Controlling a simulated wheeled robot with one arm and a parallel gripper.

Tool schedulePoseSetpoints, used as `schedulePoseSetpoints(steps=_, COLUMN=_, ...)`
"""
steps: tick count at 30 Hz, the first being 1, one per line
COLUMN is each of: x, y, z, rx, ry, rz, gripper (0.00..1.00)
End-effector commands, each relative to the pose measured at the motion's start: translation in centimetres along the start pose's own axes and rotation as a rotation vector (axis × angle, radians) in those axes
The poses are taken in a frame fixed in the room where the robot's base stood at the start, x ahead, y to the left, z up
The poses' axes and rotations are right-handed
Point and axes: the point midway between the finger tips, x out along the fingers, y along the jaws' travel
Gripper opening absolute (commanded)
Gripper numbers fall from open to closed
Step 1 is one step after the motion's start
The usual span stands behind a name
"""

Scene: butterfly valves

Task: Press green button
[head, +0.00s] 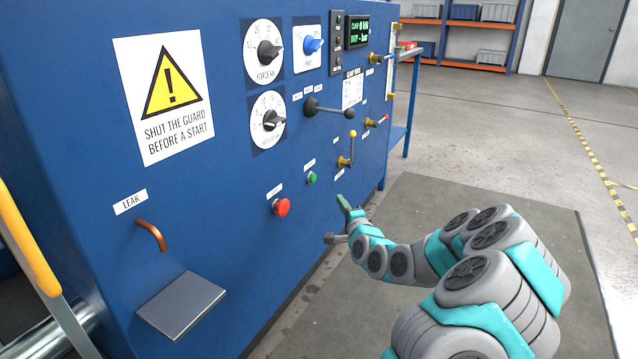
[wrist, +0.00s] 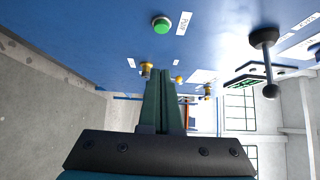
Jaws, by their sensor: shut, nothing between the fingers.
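The green button (head: 312,178) is a small round button on the front of the blue panel, up and to the right of a red button (head: 282,207). In the wrist view the green button (wrist: 162,24) shows near the top, with a small label beside it. My gripper (head: 342,202) is in front of the panel, right of and slightly below the green button, and apart from it. In the wrist view the fingers of my gripper (wrist: 165,85) are together, with nothing held, and their tips lie below the button in the picture.
A yellow-knobbed lever valve (head: 347,158) sits right of the green button. A black lever handle (head: 328,108) sticks out above. Dials (head: 265,52) are higher up. A grey shelf plate (head: 182,304) juts out at lower left.

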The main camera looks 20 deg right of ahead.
Motion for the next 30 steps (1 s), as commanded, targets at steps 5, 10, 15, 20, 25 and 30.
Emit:
schedulePoseSetpoints(steps=5, x=0.0, y=0.0, z=0.0, rx=-0.002, ry=-0.001, rz=0.001, gripper=0.0)
schedulePoseSetpoints(steps=10, x=0.8, y=0.0, z=0.1, rx=-0.005, ry=-0.002, rz=0.001, gripper=0.0)
schedulePoseSetpoints(steps=15, x=2.8, y=0.0, z=0.2, rx=-0.006, ry=-0.003, rz=0.0, gripper=0.0)
schedulePoseSetpoints(steps=20, x=5.2, y=0.1, z=0.2, rx=-0.007, ry=-0.003, rz=0.002, gripper=0.0)
schedulePoseSetpoints(steps=25, x=7.6, y=0.0, z=0.2, rx=-0.007, ry=-0.003, rz=0.001, gripper=0.0)
schedulePoseSetpoints(steps=30, x=9.8, y=0.1, z=0.1, rx=-0.006, ry=-0.001, rz=0.001, gripper=0.0)
